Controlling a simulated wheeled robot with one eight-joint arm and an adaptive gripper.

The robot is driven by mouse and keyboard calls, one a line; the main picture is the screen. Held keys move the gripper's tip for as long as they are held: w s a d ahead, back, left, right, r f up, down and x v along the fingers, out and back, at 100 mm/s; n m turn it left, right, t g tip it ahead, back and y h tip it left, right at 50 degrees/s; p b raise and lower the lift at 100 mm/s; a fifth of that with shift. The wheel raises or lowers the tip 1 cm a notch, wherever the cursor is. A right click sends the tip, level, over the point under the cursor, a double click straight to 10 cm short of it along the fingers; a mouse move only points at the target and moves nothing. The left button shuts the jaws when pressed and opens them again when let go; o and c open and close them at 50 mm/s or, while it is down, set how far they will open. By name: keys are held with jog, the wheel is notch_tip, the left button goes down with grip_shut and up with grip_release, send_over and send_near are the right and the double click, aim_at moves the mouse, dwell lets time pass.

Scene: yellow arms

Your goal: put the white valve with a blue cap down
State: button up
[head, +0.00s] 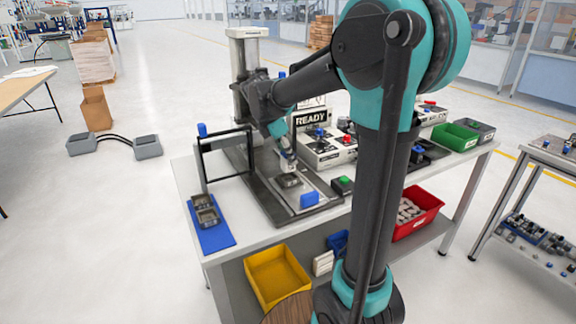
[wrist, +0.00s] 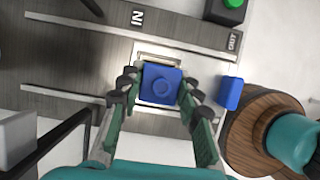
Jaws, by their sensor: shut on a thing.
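In the wrist view the blue cap (wrist: 161,85) of the valve sits between the two fingertips of my gripper (wrist: 158,88). The fingers are shut on it from both sides. The white valve body is hidden under the cap. A pale square nest (wrist: 158,57) shows just beyond the cap; I cannot tell whether the valve touches it. In the head view my gripper (head: 288,165) points down over a small grey fixture (head: 288,181) on the dark station plate (head: 262,195), and the valve is not clearly visible there.
A blue block (head: 309,200) and a green button box (head: 342,185) stand right of the gripper. A black frame (head: 226,152) stands to its left. Grey holders rest on a blue mat (head: 220,240) at the table's left. A READY sign (head: 311,118) stands behind.

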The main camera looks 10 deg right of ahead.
aim_at(288, 165)
jog(key=shift+f, duration=1.85)
jog(key=shift+f, duration=0.1)
jog(key=o, duration=1.2)
jog(key=v, duration=1.2)
